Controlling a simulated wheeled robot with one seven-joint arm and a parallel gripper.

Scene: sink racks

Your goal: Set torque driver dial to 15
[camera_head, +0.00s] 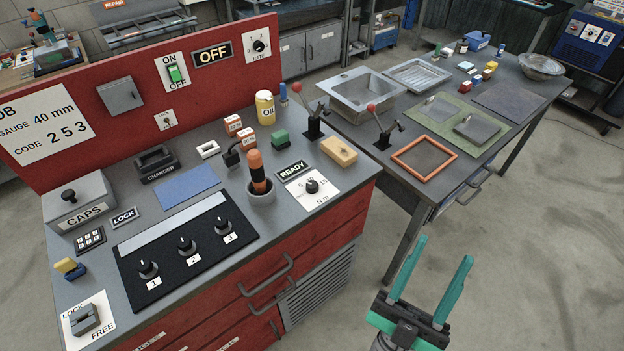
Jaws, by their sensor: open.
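The torque driver (257,171), with an orange and black grip, stands upright in a grey round holder (261,197) on the red workbench. To its right is a white plate (325,190) marked "N.m" with a small black dial (312,185). The dial's exact setting is too small to read. A "READY" sign (292,171) lies just behind the dial plate. My gripper (432,276), with teal fingers, is open and empty. It is over the floor, right of the red bench and apart from the dial.
Three black knobs (187,245) sit on a panel left of the driver. A tan block (338,151) and red-knobbed levers (315,122) stand behind the dial. A second bench (420,190) with a sink and trays is at the right. The floor around my gripper is clear.

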